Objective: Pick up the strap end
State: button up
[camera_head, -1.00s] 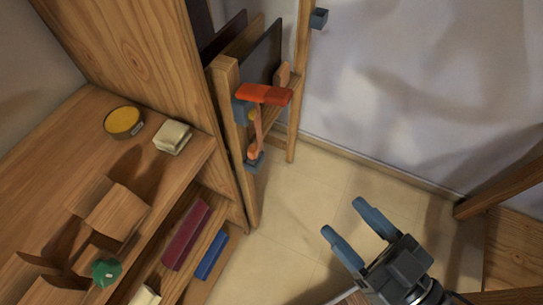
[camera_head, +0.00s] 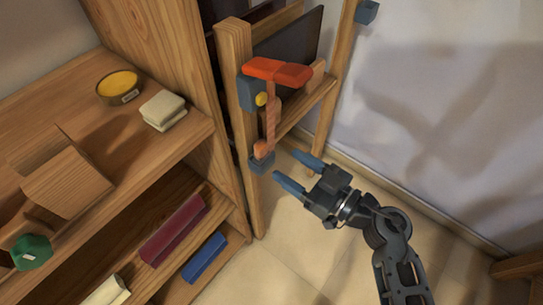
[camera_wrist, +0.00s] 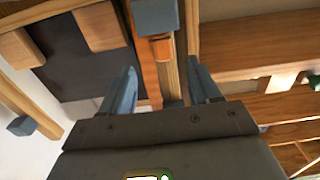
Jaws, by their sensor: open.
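An orange-brown strap (camera_head: 270,125) hangs down the front of a wooden rack post, below a red-orange bar (camera_head: 277,72). Its lower end (camera_head: 262,150) is a thicker orange piece just above a blue-grey block (camera_head: 262,165). My gripper (camera_head: 286,165) is open and empty, to the right of that block and a little below the strap end. In the wrist view the orange strap (camera_wrist: 149,78) shows between my two fingers (camera_wrist: 161,62), with a blue-grey block (camera_wrist: 155,15) beyond them. I cannot tell how far the strap is from the fingers in depth.
A wooden shelf unit (camera_head: 150,200) stands at the left, with a yellow-filled bowl (camera_head: 118,84), a pale block (camera_head: 163,110), a maroon bar (camera_head: 172,228) and a blue bar (camera_head: 204,256). A dark panel (camera_head: 290,47) sits in the rack. Floor at the lower right is open.

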aim_at(265, 150)
jog(key=x, duration=0.3)
jog(key=b+x, duration=0.1)
jog(key=x, duration=0.3)
jog(key=shift+a+r, duration=0.2)
jog(key=shift+c, duration=0.3)
jog(key=c, duration=1.1)
